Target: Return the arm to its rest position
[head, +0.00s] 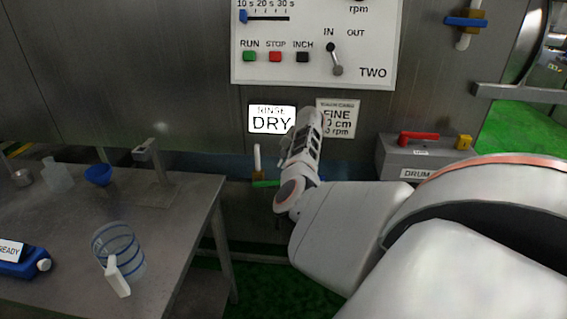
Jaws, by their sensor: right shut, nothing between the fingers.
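My right arm comes in from the right, and its gripper (307,118) points up and away from me, in front of the machine's steel wall. It is shut and empty, just below the control panel (315,75) and between the RINSE/DRY sign (271,119) and the FINE sign (338,119). The signs are partly covered by it or close behind it; I cannot tell whether it touches the wall. My left gripper is out of view.
A steel table (185,200) at left bears a clear blue-banded jug (120,245), a blue bowl (98,174), a blue READY device (22,262) and a metal stand (152,160). A grey DRUM box (405,160) with a red handle is at right. Green floor shows below.

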